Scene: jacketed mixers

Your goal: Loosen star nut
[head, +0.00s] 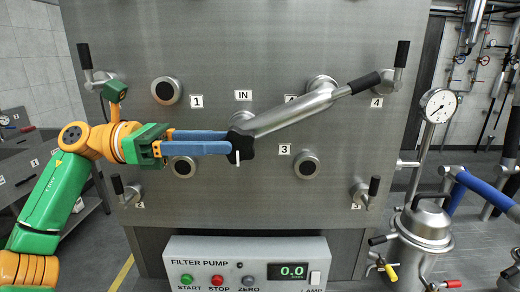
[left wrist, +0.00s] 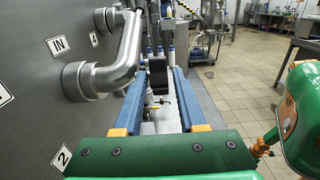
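The black star nut (head: 242,143) sits at the lower left end of a bent metal pipe (head: 290,115) on the steel panel. A short white pin sticks out below it. My left gripper (head: 231,141) reaches in from the left, its two blue fingers parallel and apart, tips at the nut's left side. In the left wrist view the black nut (left wrist: 157,72) shows between the fingertips, with a thin gap on its right side. Contact on its left side is unclear. My right gripper is not in view.
The steel panel (head: 220,60) carries several round ports, number labels and black-handled corner clamps. A filter pump box (head: 245,262) reading 0.0 stands below. A metal vessel with a gauge (head: 438,105) is at the right. In the left wrist view, open tiled floor (left wrist: 240,90) lies to the right.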

